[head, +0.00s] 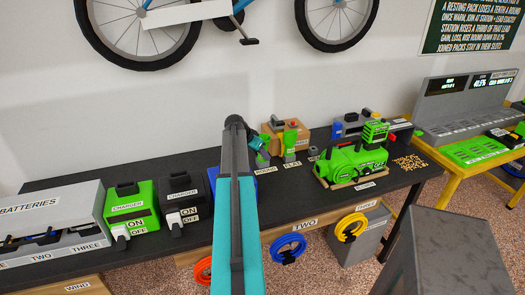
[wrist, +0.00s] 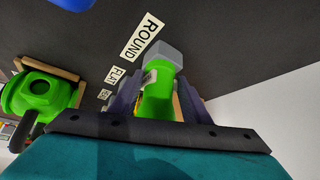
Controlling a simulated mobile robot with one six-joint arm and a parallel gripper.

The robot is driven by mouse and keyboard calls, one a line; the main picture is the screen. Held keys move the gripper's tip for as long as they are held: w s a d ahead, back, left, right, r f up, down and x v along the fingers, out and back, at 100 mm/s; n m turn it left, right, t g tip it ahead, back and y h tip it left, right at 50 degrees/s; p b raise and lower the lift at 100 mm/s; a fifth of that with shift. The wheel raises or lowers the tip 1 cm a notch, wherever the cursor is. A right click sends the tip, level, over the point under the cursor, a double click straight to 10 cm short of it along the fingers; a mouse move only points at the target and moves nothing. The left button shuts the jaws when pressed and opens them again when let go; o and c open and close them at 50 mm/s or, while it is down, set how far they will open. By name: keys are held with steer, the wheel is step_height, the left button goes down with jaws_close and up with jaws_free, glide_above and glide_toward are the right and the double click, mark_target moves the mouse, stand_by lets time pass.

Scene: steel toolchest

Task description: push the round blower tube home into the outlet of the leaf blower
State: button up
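The green leaf blower (head: 355,162) sits on a wooden cradle on the bench, right of my gripper. A round green part, apparently the blower, is at the left edge of the wrist view (wrist: 38,92). The green round tube (wrist: 158,95) is by the ROUND label, with a grey block (wrist: 164,52) at its end. My gripper (wrist: 155,100) has its two dark fingers on either side of the tube, with slim gaps showing beside it. In the head view my gripper (head: 255,140) is small, and its fingertips are hard to make out.
Another green tube (head: 291,137) stands by the FLAT label, close to the round one. A wooden box (head: 300,128) is behind them. Chargers (head: 130,208) and a battery rack (head: 55,225) are at the left. Coiled hoses (head: 287,247) hang at the bench front.

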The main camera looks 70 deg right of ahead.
steer(key=c, duration=0.7)
steer(key=shift+o, duration=0.2)
steer(key=shift+r, duration=0.7)
stand_by(0.6)
steer(key=shift+s+r+p, duration=0.1)
steer(key=shift+r+p, duration=0.25)
steer(key=shift+r, duration=0.45)
steer(key=shift+c, duration=0.7)
steer(key=shift+r+p, duration=0.35)
steer(key=shift+r, duration=0.65)
